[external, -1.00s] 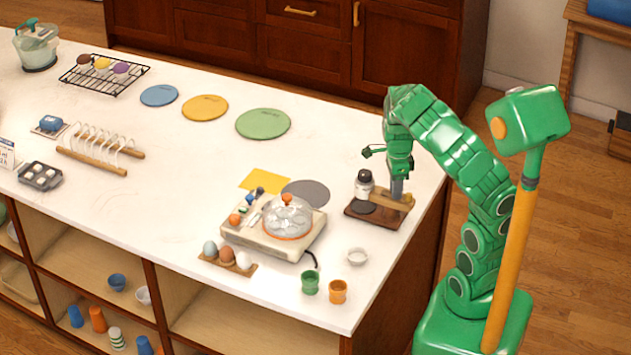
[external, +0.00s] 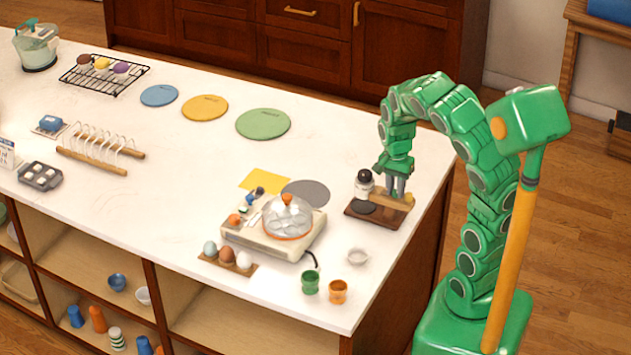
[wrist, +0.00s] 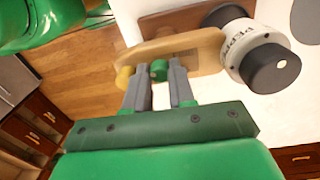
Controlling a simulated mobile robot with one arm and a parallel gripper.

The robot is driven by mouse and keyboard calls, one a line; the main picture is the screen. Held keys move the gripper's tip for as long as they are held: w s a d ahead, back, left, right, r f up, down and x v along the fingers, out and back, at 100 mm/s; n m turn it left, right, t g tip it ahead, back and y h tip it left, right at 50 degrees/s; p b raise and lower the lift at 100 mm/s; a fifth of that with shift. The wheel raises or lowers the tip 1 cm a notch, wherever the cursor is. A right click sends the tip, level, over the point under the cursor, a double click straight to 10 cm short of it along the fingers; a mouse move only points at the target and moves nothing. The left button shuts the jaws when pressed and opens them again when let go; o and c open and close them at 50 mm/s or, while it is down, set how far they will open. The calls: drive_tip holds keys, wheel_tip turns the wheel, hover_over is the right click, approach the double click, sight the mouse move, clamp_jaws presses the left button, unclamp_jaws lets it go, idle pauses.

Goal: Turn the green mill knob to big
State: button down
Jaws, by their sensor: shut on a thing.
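The green mill knob (wrist: 159,70) is a small green cylinder on the side of a light wooden block (wrist: 198,50). My gripper (wrist: 159,76) is shut on it, one grey finger on each side. A yellow knob (wrist: 124,78) sits left of it on the same block. The pepper mill (wrist: 236,32), white with a dark cap, stands to the right of the block. In the external view my gripper (external: 397,188) reaches down at the wooden block (external: 402,201), beside the mill (external: 364,181); the green knob is hidden there. I cannot read any setting marks.
The mill and block stand on a dark wooden board (external: 362,215) near the counter's right edge. An egg cooker (external: 262,238) is to the left.

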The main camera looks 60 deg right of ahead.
drive_tip(key=n, duration=0.6)
drive_tip(key=shift+a, duration=0.1)
drive_tip(key=n, duration=0.5)
drive_tip(key=shift+n+h, duration=0.3)
drive_tip(key=shift+n, duration=0.1)
drive_tip(key=n, duration=0.6)
drive_tip(key=shift+s+t, duration=0.1)
drive_tip(key=shift+t, duration=0.2)
drive_tip(key=n, duration=0.6)
drive_tip(key=c, duration=0.9)
unclamp_jaws()
drive_tip(key=shift+c, duration=0.2)
